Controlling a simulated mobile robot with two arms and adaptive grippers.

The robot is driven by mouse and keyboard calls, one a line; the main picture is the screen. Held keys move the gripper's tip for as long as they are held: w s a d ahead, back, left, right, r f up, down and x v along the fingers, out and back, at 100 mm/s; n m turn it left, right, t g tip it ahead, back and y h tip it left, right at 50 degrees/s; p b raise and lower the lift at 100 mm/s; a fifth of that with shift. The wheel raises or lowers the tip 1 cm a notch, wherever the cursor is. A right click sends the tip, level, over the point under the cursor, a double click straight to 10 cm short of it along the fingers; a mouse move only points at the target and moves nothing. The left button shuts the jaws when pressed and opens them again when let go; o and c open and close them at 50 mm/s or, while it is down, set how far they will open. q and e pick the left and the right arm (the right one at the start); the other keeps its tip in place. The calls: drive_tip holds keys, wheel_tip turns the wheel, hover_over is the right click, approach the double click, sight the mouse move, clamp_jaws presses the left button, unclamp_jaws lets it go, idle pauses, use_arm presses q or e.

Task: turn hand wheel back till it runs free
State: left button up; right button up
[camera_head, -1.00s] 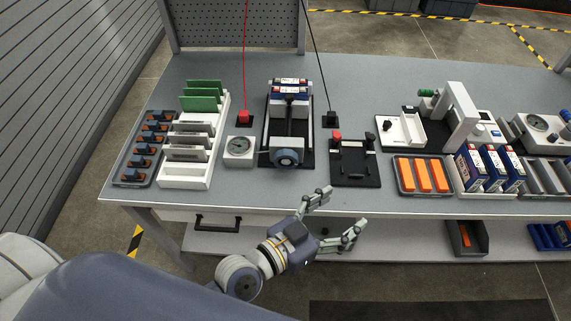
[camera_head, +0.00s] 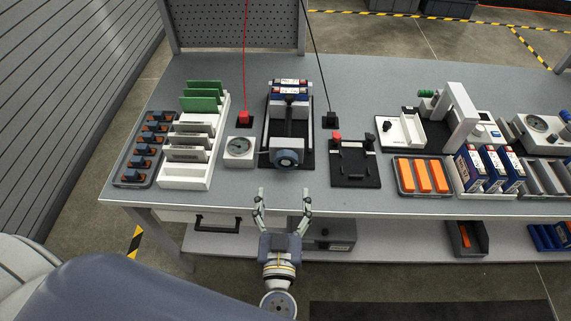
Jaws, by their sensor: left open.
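The hand wheel (camera_head: 286,158) is a dark round knob with a blue-grey face on the front of a white block. The block belongs to a black-based clamp fixture (camera_head: 265,131) near the table's front edge. Blue, white and red boxes (camera_head: 290,95) sit at the fixture's far end. My left gripper (camera_head: 282,203) is open and empty in front of the table's front edge, apart from the wheel and nearer to me. Its two fingers point away from me toward the wheel. My right gripper is not in view.
A white dial gauge (camera_head: 239,151) stands just left of the wheel. A black fixture with a red knob (camera_head: 354,160) is to its right. A white rack with green boards (camera_head: 187,177) stands farther left. Bare tabletop (camera_head: 330,200) lies along the front edge.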

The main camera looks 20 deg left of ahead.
sight(286, 162)
use_arm(q)
drive_tip(key=x, duration=1)
drive_tip(key=shift+p, duration=0.3)
